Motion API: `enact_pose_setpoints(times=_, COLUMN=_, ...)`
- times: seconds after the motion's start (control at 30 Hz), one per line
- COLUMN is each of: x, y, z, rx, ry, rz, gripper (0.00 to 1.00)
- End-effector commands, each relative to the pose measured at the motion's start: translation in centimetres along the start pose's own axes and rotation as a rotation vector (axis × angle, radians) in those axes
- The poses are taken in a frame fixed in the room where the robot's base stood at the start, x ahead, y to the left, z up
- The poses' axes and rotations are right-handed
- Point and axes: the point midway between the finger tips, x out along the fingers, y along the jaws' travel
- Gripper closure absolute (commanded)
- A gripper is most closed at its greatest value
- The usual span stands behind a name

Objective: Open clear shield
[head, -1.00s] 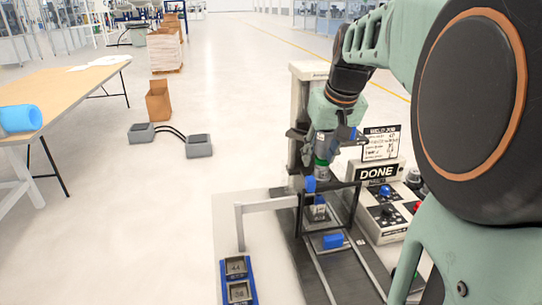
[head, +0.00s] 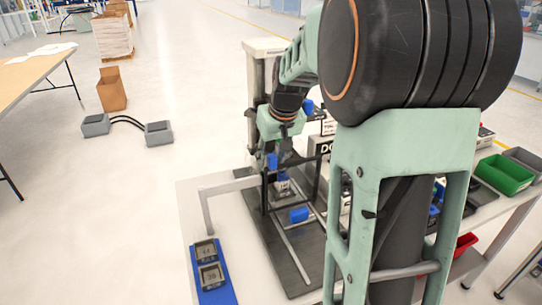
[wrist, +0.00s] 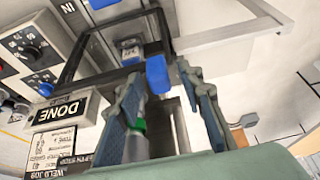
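The clear shield has a black frame (head: 266,193) standing on the dark base of the station, with a blue handle (head: 272,162) at its top. In the wrist view the frame (wrist: 117,75) crosses the top and the blue handle (wrist: 157,75) lies between my fingertips. The clear pane itself is hard to make out. My gripper (wrist: 160,78) is open, with one finger on each side of the handle and gaps visible. In the head view my gripper (head: 284,148) is just above and beside the handle, partly hidden by my arm.
A white post (head: 255,75) rises behind the frame. A DONE sign (wrist: 62,108) and a control panel (wrist: 38,50) stand beside it. A blue tray (head: 228,290) holds two grey parts at front left. A green bin (head: 503,175) is at right.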

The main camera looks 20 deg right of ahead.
Motion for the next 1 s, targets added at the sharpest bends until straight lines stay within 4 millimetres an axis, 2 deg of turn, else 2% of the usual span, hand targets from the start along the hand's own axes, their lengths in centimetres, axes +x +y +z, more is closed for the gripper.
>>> enact_pose_setpoints(times=0.07, x=0.0, y=0.0, z=0.0, rx=0.000, ry=0.000, rz=0.000, gripper=0.67)
enact_pose_setpoints(times=0.37, x=-0.1, y=0.0, z=0.0, rx=0.000, ry=0.000, rz=0.000, gripper=1.00)
enact_pose_setpoints(times=0.77, x=-0.1, y=-0.5, z=0.0, rx=-0.001, ry=0.000, rz=-0.001, gripper=1.00)
enact_pose_setpoints(times=0.87, x=0.0, y=-1.6, z=0.0, rx=-0.003, ry=0.001, rz=-0.001, gripper=1.00)
enact_pose_setpoints(times=1.0, x=0.0, y=-4.6, z=0.0, rx=-0.006, ry=0.001, rz=-0.003, gripper=1.00)
